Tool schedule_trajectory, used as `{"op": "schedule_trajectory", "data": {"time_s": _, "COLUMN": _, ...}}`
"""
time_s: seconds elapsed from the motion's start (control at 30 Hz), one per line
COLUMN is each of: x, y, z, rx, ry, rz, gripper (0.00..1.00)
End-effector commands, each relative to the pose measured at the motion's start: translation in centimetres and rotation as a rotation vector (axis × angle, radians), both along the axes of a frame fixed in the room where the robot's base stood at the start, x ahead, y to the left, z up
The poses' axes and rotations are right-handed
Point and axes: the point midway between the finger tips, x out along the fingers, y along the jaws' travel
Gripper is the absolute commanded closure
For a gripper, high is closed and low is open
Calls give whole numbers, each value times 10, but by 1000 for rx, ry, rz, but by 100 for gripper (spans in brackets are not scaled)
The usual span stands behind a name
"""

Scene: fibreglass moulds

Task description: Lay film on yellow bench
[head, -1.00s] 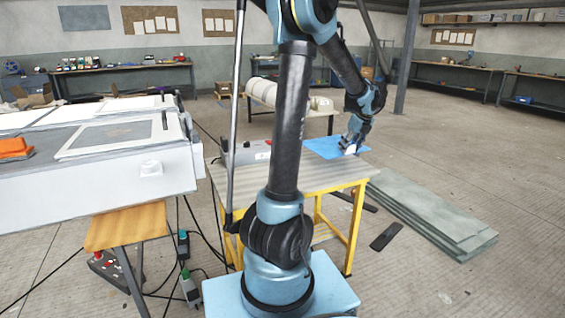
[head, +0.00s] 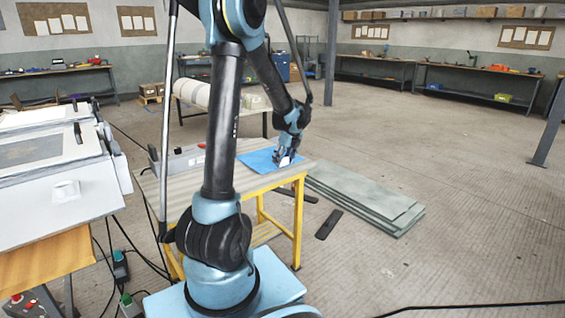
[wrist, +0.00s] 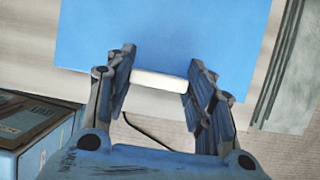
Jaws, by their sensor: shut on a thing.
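The film is a flat blue sheet (head: 257,160) at the far right part of the yellow bench (head: 180,188), which has a grey top and a yellow frame. A white bar (wrist: 158,80) shows at the sheet's near edge in the wrist view. My gripper (head: 287,160) is at the sheet's right end, low over the bench top. In the wrist view my gripper (wrist: 160,82) has its fingers on both ends of the white bar. The blue sheet (wrist: 165,35) spreads out beyond them. I cannot tell whether the whole sheet touches the bench top.
A grey box (head: 180,160) stands on the bench's left part. Grey-green boards (head: 365,200) lie stacked on the floor to the right, near a dark flat piece (head: 328,224). A white mould table (head: 70,180) stands at left. The floor at right is open.

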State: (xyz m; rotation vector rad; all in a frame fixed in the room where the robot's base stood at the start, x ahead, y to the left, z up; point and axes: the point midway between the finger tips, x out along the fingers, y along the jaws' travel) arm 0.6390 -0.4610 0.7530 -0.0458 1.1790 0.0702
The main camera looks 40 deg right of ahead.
Motion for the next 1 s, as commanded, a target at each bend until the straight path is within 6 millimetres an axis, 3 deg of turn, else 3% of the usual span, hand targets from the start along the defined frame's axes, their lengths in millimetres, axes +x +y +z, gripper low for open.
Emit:
{"op": "schedule_trajectory", "data": {"time_s": 0.1, "x": 0, "y": 0, "z": -10, "rx": 0, "ry": 0, "rz": 0, "gripper": 75}}
{"op": "schedule_trajectory", "data": {"time_s": 0.33, "x": 0, "y": 0, "z": -11, "rx": 0, "ry": 0, "rz": 0, "gripper": 75}}
{"op": "schedule_trajectory", "data": {"time_s": 0.37, "x": 0, "y": 0, "z": -11, "rx": 0, "ry": 0, "rz": 0, "gripper": 46}}
{"op": "schedule_trajectory", "data": {"time_s": 0.43, "x": 0, "y": 0, "z": -11, "rx": 0, "ry": 0, "rz": 0, "gripper": 31}}
{"op": "schedule_trajectory", "data": {"time_s": 0.83, "x": -1, "y": 0, "z": -9, "rx": 0, "ry": 0, "rz": 0, "gripper": 31}}
{"op": "schedule_trajectory", "data": {"time_s": 1.0, "x": -6, "y": 0, "z": 3, "rx": 0, "ry": 0, "rz": 0, "gripper": 31}}
